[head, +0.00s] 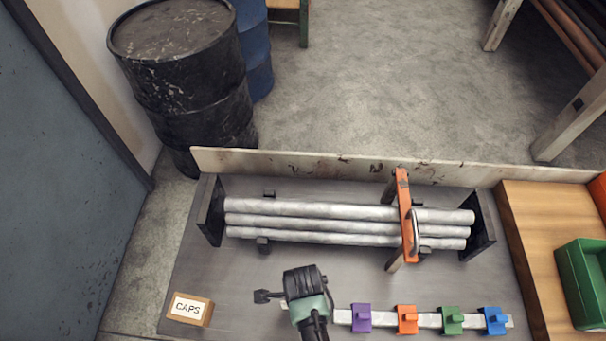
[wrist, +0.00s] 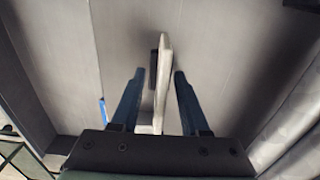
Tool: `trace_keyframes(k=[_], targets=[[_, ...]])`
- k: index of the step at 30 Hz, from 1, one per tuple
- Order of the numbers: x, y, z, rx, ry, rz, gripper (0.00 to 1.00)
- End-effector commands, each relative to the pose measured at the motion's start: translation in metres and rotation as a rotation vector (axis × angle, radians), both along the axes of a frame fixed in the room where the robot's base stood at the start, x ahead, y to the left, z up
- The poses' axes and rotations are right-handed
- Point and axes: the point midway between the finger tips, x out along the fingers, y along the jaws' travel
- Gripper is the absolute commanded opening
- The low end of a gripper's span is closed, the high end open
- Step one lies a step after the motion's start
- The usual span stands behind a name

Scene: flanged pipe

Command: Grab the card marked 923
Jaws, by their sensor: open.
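My gripper (head: 262,296) is low over the grey bench, at the left end of the pale strip with coloured clips. In the wrist view its two blue fingers (wrist: 159,72) are open. A thin pale piece (wrist: 163,85), seen nearly edge-on, stands between them with a small dark block (wrist: 153,70) at its left side. Gaps show on both sides of the pale piece, so the fingers look apart from it. It may be a card, but no marking on it can be read. The number 923 is not legible in either view.
Purple (head: 361,318), orange (head: 407,319), green (head: 452,320) and blue (head: 494,320) clips sit along the strip. Silver pipes (head: 320,220) with an orange clamp (head: 405,215) lie behind. A green bin (head: 580,285) is at right.

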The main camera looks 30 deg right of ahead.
Motion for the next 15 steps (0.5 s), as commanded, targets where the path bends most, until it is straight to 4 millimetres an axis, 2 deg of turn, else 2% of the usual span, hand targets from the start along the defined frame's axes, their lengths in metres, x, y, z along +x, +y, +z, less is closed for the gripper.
trace_keyframes(k=[9, 15], targets=[[0.0003, -0.0001, -0.0007, -0.001, -0.001, 0.0, 0.45], [0.0004, 0.0, -0.0006, -0.001, -0.001, 0.0, 0.09]])
